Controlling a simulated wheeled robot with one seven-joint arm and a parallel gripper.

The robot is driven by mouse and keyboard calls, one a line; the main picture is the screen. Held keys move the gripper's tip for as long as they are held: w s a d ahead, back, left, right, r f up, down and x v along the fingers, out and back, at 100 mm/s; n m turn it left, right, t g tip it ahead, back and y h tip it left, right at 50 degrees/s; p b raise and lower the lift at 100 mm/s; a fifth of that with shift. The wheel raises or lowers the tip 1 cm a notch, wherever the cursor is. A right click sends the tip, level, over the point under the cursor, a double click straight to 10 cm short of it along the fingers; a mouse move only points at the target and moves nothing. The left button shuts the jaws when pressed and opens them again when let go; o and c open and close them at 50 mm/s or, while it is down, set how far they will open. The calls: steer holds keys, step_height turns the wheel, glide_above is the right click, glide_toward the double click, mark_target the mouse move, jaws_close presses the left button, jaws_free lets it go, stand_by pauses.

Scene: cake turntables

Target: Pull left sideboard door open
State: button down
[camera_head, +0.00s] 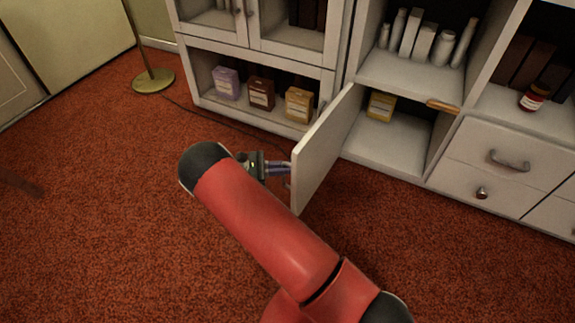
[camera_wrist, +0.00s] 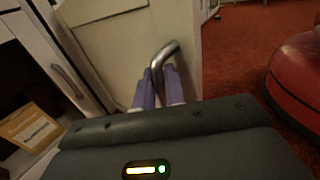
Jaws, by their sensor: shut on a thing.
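The left sideboard door (camera_head: 325,148) is a white panel that stands swung well out from the white sideboard (camera_head: 392,62). In the wrist view the door (camera_wrist: 120,45) fills the upper middle, with a curved metal handle (camera_wrist: 166,56) near its edge. My gripper (camera_wrist: 158,82) is shut on this handle, with its two purple-grey fingers on either side of it. In the head view my gripper (camera_head: 284,169) is at the left face of the door, and the handle there is mostly hidden by the fingers.
The opened compartment holds a yellow box (camera_head: 381,106). A wooden-handled item (camera_head: 443,106) lies at the shelf edge. Drawers (camera_head: 497,160) are to the right. A cabinet with several boxes (camera_head: 262,94) stands left.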

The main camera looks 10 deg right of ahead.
steer(key=shift+a, duration=0.15)
steer(key=c, duration=1.6)
jaws_free()
steer(key=shift+w, duration=0.1)
steer(key=a, duration=0.7)
steer(key=shift+w+a, duration=0.35)
steer(key=shift+a, duration=0.05)
